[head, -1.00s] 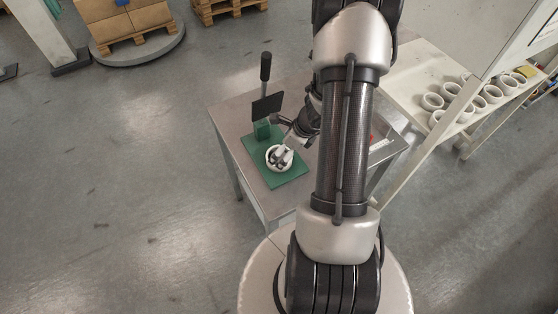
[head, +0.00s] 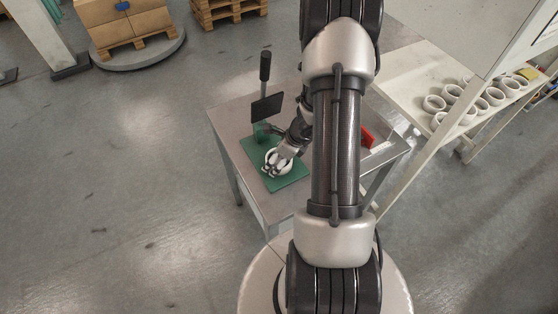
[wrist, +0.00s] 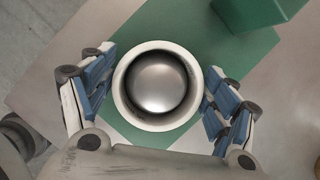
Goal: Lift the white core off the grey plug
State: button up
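The white core (wrist: 122,100) is a ring seen from above in the wrist view. The round, shiny grey plug (wrist: 158,86) shows inside its opening, so the core sits around the plug. My gripper (wrist: 158,78) has its blue-padded fingers on the left and right of the core. The pads are very close to the core's outer wall; I cannot tell whether they touch it. In the head view my gripper (head: 277,166) is down over the core on the green base plate (head: 289,181), partly hiding it.
A green block (wrist: 248,12) stands near the core, below a dark panel (head: 267,106) and upright lever (head: 265,67) on the metal table (head: 229,117). A red item (head: 367,136) lies to the right. Several white rings (head: 480,104) stand on a bench at right.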

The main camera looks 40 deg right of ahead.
jog(key=c, duration=0.6)
jog(key=shift+r, duration=0.1)
notch_tip(320, 180, up, 10)
jog(key=p, duration=0.5)
